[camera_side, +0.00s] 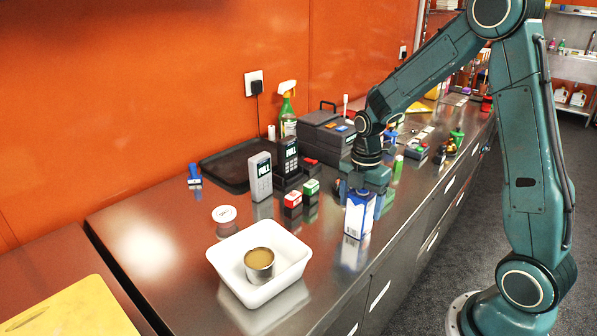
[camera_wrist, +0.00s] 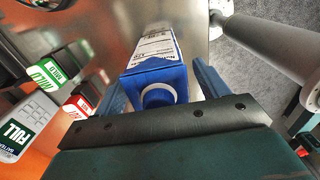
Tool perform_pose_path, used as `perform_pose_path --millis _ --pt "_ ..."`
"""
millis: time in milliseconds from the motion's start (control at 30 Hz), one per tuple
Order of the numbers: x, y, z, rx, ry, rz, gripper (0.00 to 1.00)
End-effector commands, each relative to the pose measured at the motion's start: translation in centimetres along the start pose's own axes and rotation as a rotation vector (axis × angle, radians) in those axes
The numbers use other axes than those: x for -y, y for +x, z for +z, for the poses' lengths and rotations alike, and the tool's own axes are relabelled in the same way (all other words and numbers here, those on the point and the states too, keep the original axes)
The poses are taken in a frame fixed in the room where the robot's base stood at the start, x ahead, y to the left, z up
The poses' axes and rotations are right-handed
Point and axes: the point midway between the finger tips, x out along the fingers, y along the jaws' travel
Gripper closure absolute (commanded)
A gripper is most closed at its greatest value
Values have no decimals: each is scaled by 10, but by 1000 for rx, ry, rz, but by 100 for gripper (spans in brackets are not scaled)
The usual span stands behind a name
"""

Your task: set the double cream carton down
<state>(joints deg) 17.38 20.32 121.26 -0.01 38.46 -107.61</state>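The blue and white double cream carton (camera_side: 359,216) stands upright on the steel counter near its front edge, its reflection meeting its base. My gripper (camera_side: 366,192) is directly above and around the carton's upper part. In the wrist view, my gripper (camera_wrist: 160,88) has a finger on each side of the carton, with a narrow gap showing on both sides. The fingers look open.
A white tray (camera_side: 226,268) holding an open tin (camera_side: 259,264) stands at the front left. Red (camera_side: 292,200) and green (camera_side: 311,187) small boxes and a grey device (camera_side: 261,177) stand left of the carton. A dark tray (camera_side: 223,165) lies behind. The counter's front edge is close on the right.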

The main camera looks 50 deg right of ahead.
Motion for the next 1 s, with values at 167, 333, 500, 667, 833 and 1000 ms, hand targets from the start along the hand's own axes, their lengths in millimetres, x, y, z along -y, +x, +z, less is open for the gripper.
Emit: perform_pose_path --millis 167,333,500,667,833,1000 --pt "0 0 0 0 0 0 27" --pt "0 -3 0 1 0 2 27" --pt "-1 -15 0 1 0 4 27" --pt "-1 -35 0 2 0 5 27" --pt "-1 -62 0 2 0 6 27" --pt "-1 -90 0 2 0 5 27"
